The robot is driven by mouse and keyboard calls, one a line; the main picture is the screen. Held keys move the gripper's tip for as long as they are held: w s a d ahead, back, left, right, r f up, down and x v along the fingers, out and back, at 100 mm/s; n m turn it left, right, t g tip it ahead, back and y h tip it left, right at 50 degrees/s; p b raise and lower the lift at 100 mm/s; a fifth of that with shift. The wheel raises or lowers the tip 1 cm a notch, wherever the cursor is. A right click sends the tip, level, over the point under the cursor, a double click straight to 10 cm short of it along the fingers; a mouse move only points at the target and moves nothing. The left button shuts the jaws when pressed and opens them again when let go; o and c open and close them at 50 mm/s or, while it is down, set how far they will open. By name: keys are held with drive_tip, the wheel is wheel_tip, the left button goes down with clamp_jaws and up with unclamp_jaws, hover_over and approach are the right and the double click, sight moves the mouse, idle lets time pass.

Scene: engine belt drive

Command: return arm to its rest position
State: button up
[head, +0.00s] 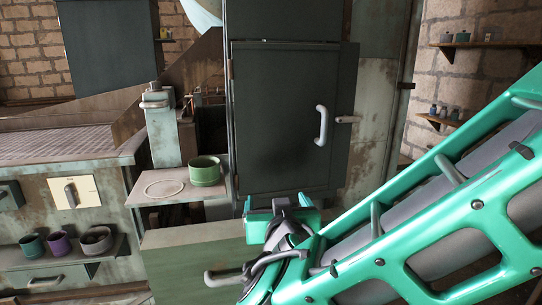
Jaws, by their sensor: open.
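My teal arm (430,235) reaches in from the right edge of the head view and slants down to the lower middle. Its large frame fills the lower right corner. At its far end is my gripper (283,214), small and partly hidden by the arm's own wrist parts. Its teal pieces stand apart with a dark part between them, and I see nothing held there. In the picture it lies just below the dark cabinet door and right of the green cup. I cannot tell its exact distance from either.
A dark cabinet door (275,120) with a pale handle (321,125) is shut. A green cup (205,171) stands on a small ledge (150,200). Several cups, including a purple one (58,244), sit on a lower left shelf. Wall shelves (485,45) are at upper right.

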drive_tip(key=w+d+f+m+g+h, duration=0.1)
drive_tip(key=d+f+m+g+h, duration=0.1)
drive_tip(key=d, duration=0.6)
drive_tip(key=w+d+f+m+g+h, duration=0.1)
drive_tip(key=d+f+h, duration=0.15)
drive_tip(key=d, duration=0.65)
drive_tip(key=s+d+f+m+g+h, duration=0.1)
drive_tip(key=s+d+f+m+g, duration=0.15)
drive_tip(key=d, duration=0.45)
drive_tip(key=s+d+f+m+g+h, duration=0.1)
drive_tip(key=s+d+f+g, duration=0.15)
drive_tip(key=d, duration=0.55)
drive_tip(key=s+d+f+g+y, duration=0.1)
drive_tip(key=s+d+g+y, duration=0.1)
drive_tip(key=s, duration=0.9)
drive_tip(key=s+d+m+g+y, duration=0.1)
drive_tip(key=s+d+g+y, duration=0.2)
drive_tip(key=s, duration=0.9)
drive_tip(key=shift+s+d+f+g+y, duration=0.25)
drive_tip(key=shift+d+f+g+y, duration=0.1)
drive_tip(key=shift+d+g, duration=0.85)
